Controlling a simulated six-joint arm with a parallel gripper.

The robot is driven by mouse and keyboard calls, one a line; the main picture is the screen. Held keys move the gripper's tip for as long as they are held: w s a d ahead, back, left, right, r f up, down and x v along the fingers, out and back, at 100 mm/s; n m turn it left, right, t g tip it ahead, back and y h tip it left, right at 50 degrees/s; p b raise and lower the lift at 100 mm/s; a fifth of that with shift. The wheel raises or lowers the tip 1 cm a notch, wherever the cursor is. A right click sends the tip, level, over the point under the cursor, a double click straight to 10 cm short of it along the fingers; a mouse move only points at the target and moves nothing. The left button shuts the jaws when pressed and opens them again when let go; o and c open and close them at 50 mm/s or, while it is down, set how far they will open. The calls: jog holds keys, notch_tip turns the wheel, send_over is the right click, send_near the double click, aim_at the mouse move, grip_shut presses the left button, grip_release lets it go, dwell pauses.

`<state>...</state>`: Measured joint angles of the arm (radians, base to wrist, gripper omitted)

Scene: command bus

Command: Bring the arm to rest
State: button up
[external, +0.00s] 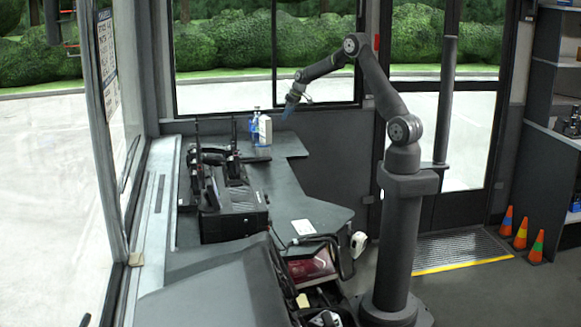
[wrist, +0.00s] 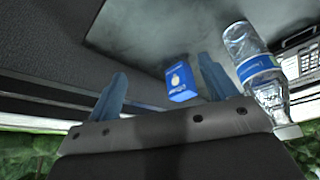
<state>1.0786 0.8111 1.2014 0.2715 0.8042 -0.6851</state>
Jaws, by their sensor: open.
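My arm stands on a dark pedestal in the external view, raised and bent at the elbow, with the forearm reaching left over the desk.
The dark desk (external: 290,146) carries black radio equipment (external: 232,208) and a white card (external: 303,227). Several traffic cones (external: 520,234) stand on the floor at the right, beside shelves (external: 548,150). A vertical pole (external: 446,100) stands just right of my arm. Windows lie behind.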

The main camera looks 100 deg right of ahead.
jog(key=w+f, duration=0.3)
jog(key=w, duration=0.2)
jog(key=shift+a+f, duration=0.25)
